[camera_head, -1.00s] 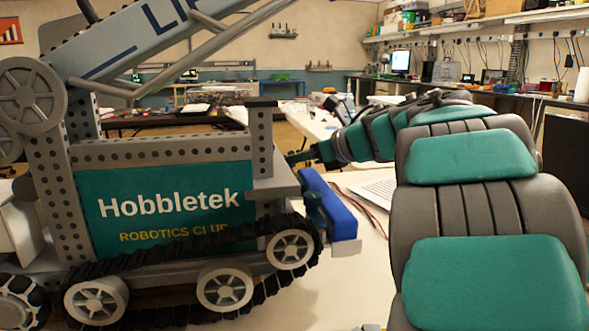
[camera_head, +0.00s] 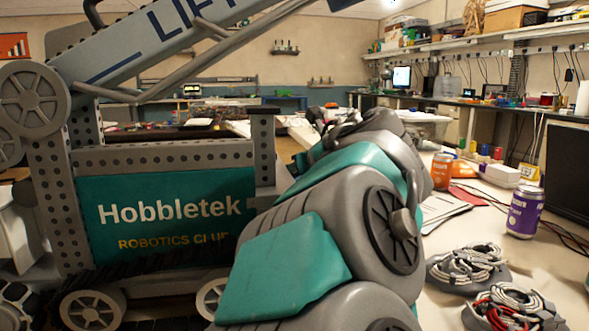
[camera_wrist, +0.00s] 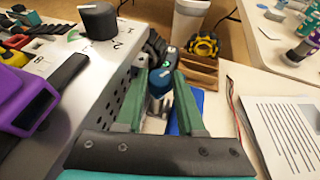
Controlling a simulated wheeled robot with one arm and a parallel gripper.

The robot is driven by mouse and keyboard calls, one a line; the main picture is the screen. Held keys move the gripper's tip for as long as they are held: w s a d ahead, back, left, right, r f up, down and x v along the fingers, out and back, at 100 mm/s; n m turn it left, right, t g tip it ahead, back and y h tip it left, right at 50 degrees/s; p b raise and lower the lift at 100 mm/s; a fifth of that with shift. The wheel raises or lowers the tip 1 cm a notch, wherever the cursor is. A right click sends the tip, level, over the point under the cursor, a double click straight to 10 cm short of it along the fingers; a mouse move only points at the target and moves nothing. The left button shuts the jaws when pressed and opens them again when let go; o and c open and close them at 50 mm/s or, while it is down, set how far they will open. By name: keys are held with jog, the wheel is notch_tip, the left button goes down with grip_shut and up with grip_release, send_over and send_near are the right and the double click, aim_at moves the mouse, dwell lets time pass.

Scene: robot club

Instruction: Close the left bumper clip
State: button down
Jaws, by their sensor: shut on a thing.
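In the wrist view my gripper (camera_wrist: 160,80) has its two green fingers on either side of a piece with a round blue top (camera_wrist: 160,76) and silvery metal below. This piece appears to be the left bumper clip, and the fingers are shut on it. Part of the blue bumper (camera_wrist: 200,102) shows beside the right finger. Whether the clip is latched cannot be told. In the head view the Hobbletek robot (camera_head: 165,215) stands at left. My arm hides its front end, the bumper and my gripper there.
The robot's perforated side and a black knob (camera_wrist: 97,20) lie left of the fingers. Printed paper (camera_wrist: 285,135) lies right of them. On the table are an orange can (camera_head: 442,171), a purple can (camera_head: 524,212) and cable coils (camera_head: 468,265).

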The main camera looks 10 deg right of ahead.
jog(key=c, duration=0.5)
grip_release()
jog(key=shift+f+n+y+b, duration=0.15)
jog(key=shift+n+y+b, duration=0.2)
jog(key=shift+n+y, duration=0.2)
jog(key=shift+w+d+n+g+y, duration=0.15)
jog(key=shift+n+g+y, duration=0.45)
jog(key=shift+n+y, duration=0.35)
jog(key=shift+r+n+g+y+p, duration=0.45)
jog(key=shift+n+y+p, duration=0.25)
jog(key=shift+y+p, duration=0.35)
jog(key=n+g+y+p, duration=0.1)
jog(key=p, duration=0.2)
jog(key=shift+d, duration=0.1)
